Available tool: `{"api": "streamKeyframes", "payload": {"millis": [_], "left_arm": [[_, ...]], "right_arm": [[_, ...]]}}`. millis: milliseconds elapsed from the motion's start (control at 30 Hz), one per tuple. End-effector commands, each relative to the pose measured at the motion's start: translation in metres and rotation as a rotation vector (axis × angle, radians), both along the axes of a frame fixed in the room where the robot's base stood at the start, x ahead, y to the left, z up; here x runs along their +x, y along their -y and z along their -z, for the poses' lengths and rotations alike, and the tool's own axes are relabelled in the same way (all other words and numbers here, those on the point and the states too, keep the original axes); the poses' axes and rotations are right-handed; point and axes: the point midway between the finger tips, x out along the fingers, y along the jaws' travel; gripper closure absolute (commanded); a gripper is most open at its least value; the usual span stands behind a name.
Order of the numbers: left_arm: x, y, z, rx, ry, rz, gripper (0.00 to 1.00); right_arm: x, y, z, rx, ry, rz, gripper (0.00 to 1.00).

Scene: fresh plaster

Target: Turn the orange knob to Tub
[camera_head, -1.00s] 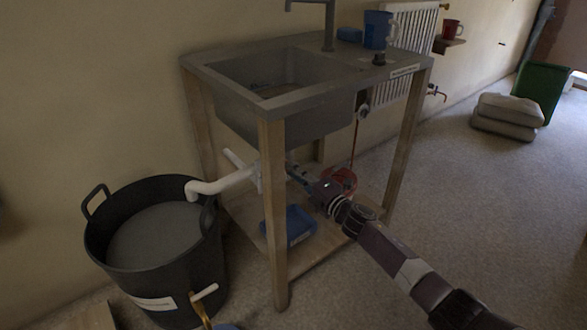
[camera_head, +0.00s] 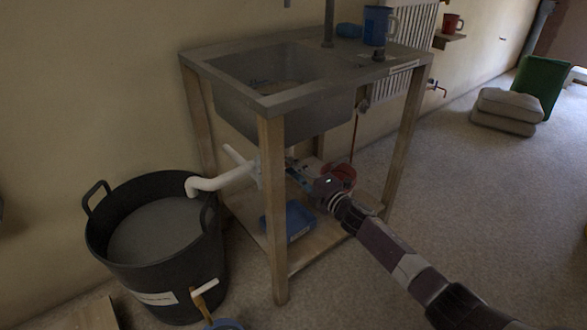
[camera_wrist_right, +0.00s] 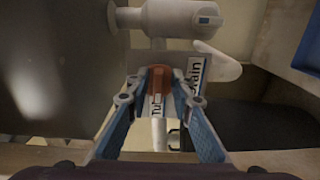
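The orange knob (camera_wrist_right: 158,80) is in the middle of the right wrist view, on the white pipe fitting under the sink. A label reading "Drain" (camera_wrist_right: 196,74) is to its right; a partly hidden label (camera_wrist_right: 156,105), seemingly "Tub", is below it. My right gripper (camera_wrist_right: 158,88) has its two blue-padded fingers apart, one on each side of the knob. Gaps seem to show between knob and fingers; contact is unclear. In the head view my right gripper (camera_head: 297,176) reaches under the sink (camera_head: 290,104), and the knob is too small to make out. My left gripper is not in view.
A black tub (camera_head: 150,275) stands left of the sink frame, with a white pipe (camera_head: 222,180) leading over its rim. Wooden legs (camera_head: 272,210) flank the under-sink space. A blue container (camera_head: 298,222) and a red round thing (camera_head: 343,172) are below.

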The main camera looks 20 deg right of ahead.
Motion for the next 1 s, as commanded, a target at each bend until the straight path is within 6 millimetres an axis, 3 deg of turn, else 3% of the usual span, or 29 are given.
{"api": "streamKeyframes", "payload": {"millis": [467,1000], "left_arm": [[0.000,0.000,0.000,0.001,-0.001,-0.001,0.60],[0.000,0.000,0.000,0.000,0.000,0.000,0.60]], "right_arm": [[-0.010,0.004,0.000,-0.002,0.002,-0.001,0.73],[-0.096,0.034,0.001,-0.003,-0.001,-0.001,0.73]]}}
